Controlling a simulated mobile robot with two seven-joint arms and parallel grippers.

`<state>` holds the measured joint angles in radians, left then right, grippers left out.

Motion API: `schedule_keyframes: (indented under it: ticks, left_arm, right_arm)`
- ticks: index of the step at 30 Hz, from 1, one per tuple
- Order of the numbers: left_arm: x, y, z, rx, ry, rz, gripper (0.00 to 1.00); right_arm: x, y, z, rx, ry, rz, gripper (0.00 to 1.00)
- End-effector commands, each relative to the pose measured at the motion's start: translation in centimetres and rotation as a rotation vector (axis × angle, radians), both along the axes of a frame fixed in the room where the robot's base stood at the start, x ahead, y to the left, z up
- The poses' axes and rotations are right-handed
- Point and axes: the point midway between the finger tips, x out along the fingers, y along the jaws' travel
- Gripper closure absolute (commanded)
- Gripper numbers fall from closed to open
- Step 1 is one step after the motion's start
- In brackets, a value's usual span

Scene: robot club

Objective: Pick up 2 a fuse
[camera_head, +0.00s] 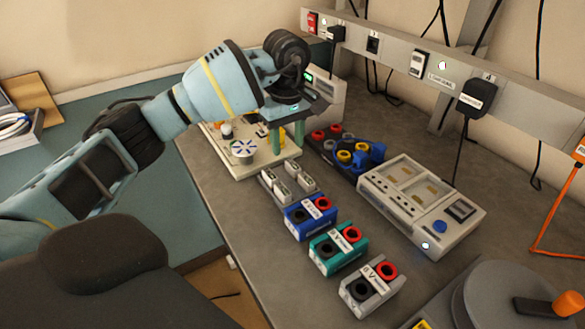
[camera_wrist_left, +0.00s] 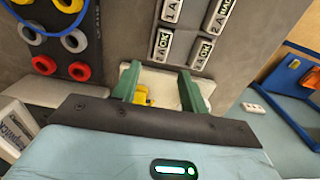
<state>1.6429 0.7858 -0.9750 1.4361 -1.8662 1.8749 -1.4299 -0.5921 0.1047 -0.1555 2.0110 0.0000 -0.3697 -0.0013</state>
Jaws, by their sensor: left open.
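Several small light grey fuses (camera_head: 288,184) sit in a group on the bench in the head view. In the left wrist view a fuse marked 2 A OK (camera_wrist_left: 203,52) lies at the upper right, with another 2 A fuse (camera_wrist_left: 217,15) above it. Fuses marked 1 A (camera_wrist_left: 163,46) stand to their left. My left gripper (camera_head: 287,136) is open, its green fingers pointing down over the edge of the white board (camera_head: 256,165), short of the fuses. Both fingers (camera_wrist_left: 161,88) show in the wrist view with no fuse between them.
Blue (camera_head: 309,219), teal (camera_head: 337,249) and grey (camera_head: 371,288) socket blocks stand in front of the fuses. A socket rail (camera_head: 430,75) runs behind. Bare bench lies left of the blocks.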

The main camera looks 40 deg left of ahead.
Motion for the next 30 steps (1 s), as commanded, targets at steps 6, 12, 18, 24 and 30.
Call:
schedule_keyframes:
  ticks: [6, 12, 18, 24, 30]
  left_arm:
    - [-0.1, -0.6, -3.0, 0.0, 0.002, -0.001, 0.56]
    - [-0.1, -0.6, -4.6, 0.0, 0.001, 0.0, 0.56]
    - [-0.1, -0.6, -4.7, 0.0, 0.001, 0.0, 0.56]
    - [-0.1, -0.6, -4.6, 0.0, 0.001, -0.001, 0.8]
    - [-0.1, -0.6, -4.6, 0.0, 0.0, 0.0, 1.0]
  right_arm:
    - [0.2, 0.0, 0.6, 0.0, -0.007, 0.0, 0.64]
    - [0.1, -0.1, 0.6, -0.001, -0.006, 0.001, 0.64]
    - [0.1, -0.1, 0.5, -0.002, -0.005, 0.001, 0.64]
    - [0.1, -0.1, 0.5, -0.002, -0.006, 0.002, 0.64]
    - [0.1, -0.1, 0.5, -0.002, -0.005, 0.002, 0.64]
